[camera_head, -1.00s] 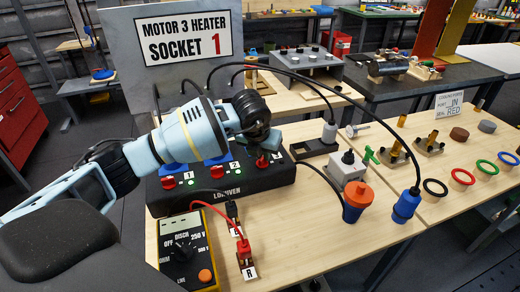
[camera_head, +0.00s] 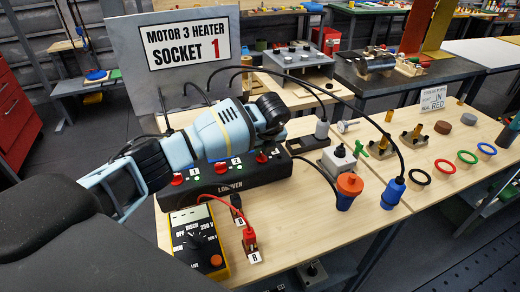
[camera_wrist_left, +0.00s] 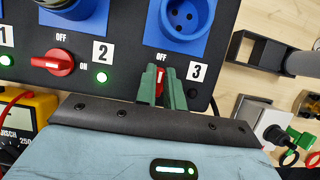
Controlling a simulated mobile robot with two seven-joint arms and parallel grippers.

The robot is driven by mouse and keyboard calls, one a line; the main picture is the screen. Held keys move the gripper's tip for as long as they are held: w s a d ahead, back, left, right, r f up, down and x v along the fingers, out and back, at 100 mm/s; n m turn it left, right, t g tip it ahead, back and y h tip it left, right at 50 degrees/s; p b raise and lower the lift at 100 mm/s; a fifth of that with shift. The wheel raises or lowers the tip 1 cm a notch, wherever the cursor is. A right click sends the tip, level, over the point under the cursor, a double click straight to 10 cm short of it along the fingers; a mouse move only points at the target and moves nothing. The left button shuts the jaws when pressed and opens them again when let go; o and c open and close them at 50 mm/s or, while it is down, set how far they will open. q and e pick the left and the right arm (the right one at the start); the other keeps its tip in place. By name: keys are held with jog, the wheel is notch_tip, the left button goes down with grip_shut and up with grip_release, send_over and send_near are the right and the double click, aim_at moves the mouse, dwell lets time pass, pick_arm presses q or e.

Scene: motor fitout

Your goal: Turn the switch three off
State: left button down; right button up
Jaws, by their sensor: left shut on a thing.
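The black switch box (camera_head: 225,185) lies on the wooden table, with red rotary switches and numbered labels. Switch three (camera_wrist_left: 159,84) is a red knob below its OFF mark in the left wrist view, beside label 3 (camera_wrist_left: 196,71). My left gripper (camera_wrist_left: 161,78) has its green fingers shut on this knob, one on each side. The knob stands in line with the OFF mark. The lamp beside it looks dark. Switch two (camera_wrist_left: 53,62) lies crosswise, and its lamp (camera_wrist_left: 101,78) glows green. In the head view my left wrist partly covers the box. My right gripper is not in view.
Blue sockets (camera_wrist_left: 186,22) sit behind the switches. A yellow meter (camera_head: 198,243) with red and black leads lies in front of the box. Orange (camera_head: 349,186) and blue (camera_head: 394,192) plugs stand to the right. A sign (camera_head: 188,47) names motor 3 heater, socket 1.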

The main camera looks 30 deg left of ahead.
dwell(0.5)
pick_arm(q)
jog(key=c, duration=1.5)
grip_release()
jog(key=v, duration=0.7)
jog(key=shift+d+r, duration=0.2)
jog(key=shift+r, duration=0.15)
jog(key=shift+s, duration=0.1)
